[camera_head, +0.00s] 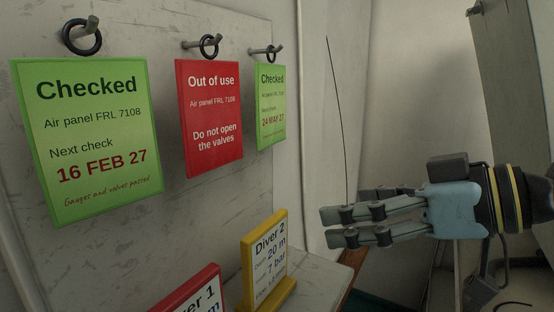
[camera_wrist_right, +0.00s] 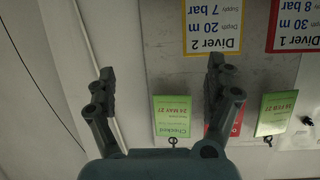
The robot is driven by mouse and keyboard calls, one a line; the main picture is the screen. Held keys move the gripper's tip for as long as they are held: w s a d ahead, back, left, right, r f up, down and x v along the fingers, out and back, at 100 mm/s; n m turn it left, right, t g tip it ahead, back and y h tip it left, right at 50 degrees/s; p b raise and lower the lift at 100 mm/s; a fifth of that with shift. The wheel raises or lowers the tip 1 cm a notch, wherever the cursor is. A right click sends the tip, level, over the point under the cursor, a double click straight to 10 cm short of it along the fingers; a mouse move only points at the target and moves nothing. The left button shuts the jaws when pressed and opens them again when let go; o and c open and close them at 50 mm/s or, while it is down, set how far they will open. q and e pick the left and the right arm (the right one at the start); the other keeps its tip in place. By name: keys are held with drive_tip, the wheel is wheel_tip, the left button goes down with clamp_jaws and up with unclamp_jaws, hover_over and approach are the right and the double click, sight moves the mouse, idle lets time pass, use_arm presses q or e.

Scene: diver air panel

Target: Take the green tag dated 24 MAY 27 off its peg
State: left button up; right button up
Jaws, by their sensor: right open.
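The green tag dated 24 MAY 27 (camera_head: 271,105) hangs by a black ring (camera_head: 270,54) from the rightmost peg (camera_head: 277,48) on the panel. In the right wrist view this tag (camera_wrist_right: 172,116) appears upside down, between the lines of the two fingers and beyond them. My right gripper (camera_head: 324,226) is open and empty, to the right of the tag and lower in the head view, clear of it. Its spread fingers (camera_wrist_right: 160,70) also show in the wrist view. My left gripper is not in view.
A red Out of use tag (camera_head: 209,115) hangs just left of it, and a green tag dated 16 FEB 27 (camera_head: 88,140) farther left. Below stand a yellow Diver 2 sign (camera_head: 266,262) and a red Diver 1 sign (camera_head: 195,292). A thin dark cable (camera_head: 338,110) runs down the right-hand wall.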

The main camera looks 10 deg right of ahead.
sight(273, 87)
wheel_tip(273, 87, up, 14)
drive_tip(key=w+a+n+y, duration=0.1)
drive_tip(key=w+n+y, duration=0.1)
drive_tip(key=y, duration=0.3)
drive_tip(key=shift+t, duration=0.4)
drive_tip(key=shift+p+x, duration=0.7)
drive_tip(key=shift+x, duration=1.85)
drive_tip(key=shift+p+x, duration=0.7)
drive_tip(key=shift+x, duration=0.6)
drive_tip(key=shift+p+x, duration=0.35)
drive_tip(key=shift+x, duration=1)
drive_tip(key=shift+f, duration=0.15)
drive_tip(key=shift+c, duration=0.3)
drive_tip(key=c, duration=0.7)
